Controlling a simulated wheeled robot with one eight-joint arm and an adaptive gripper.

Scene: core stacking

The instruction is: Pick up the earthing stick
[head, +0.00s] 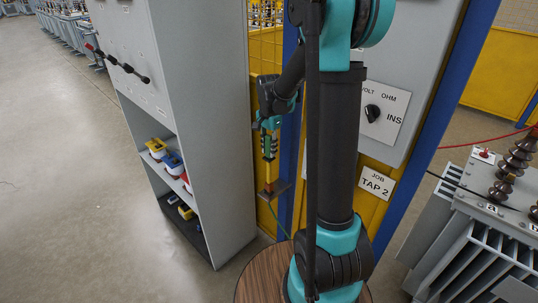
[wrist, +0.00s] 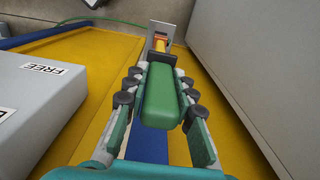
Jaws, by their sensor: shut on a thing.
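The earthing stick hangs upright beside the yellow panel, with a green handle (wrist: 160,100) and a yellow-orange lower part (head: 269,172). Its lower end is at a small grey bracket (head: 273,190); I cannot tell whether it still rests in it. My gripper (head: 268,140) is at the upper part of the stick. In the wrist view my gripper (wrist: 160,85) has its fingers closed on both sides of the green handle. The bracket shows beyond the handle in that view, with the orange-red part of the stick in front of it.
A grey cabinet (head: 215,130) with open shelves stands left of the stick. A grey instrument box (head: 425,60) and a TAP 2 sign (head: 376,184) are to the right. A green cable (wrist: 85,22) runs from near the bracket. A round wooden top (head: 262,275) is in front.

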